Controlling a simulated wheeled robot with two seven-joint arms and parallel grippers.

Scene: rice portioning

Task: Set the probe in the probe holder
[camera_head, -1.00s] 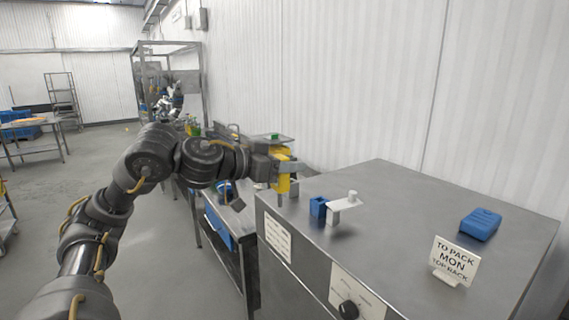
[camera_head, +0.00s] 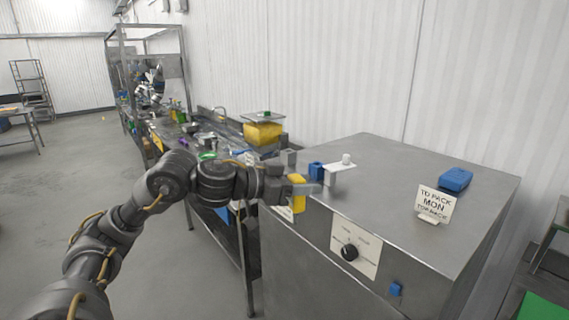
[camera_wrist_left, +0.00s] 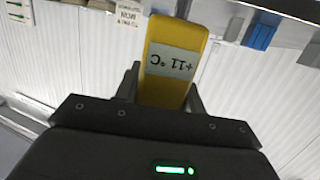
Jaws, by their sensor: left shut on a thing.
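My left gripper (camera_head: 308,187) is shut on the yellow probe (camera_head: 298,196), beside the near left edge of the steel cabinet top. In the left wrist view the probe (camera_wrist_left: 171,64) sits between the two fingers and its display reads +11 °C, upside down. A small blue block (camera_head: 315,171), which looks like the probe holder, stands on the cabinet top just behind the gripper, next to a white bracket (camera_head: 340,172). The probe is apart from the block. My right gripper is not in view.
The steel cabinet (camera_head: 400,185) carries a white sign (camera_head: 435,204) and a blue case (camera_head: 455,180) on its right. A dial panel (camera_head: 355,246) and a blue clip (camera_head: 395,289) are on its front. A yellow tub (camera_head: 263,134) stands behind. The middle of the top is clear.

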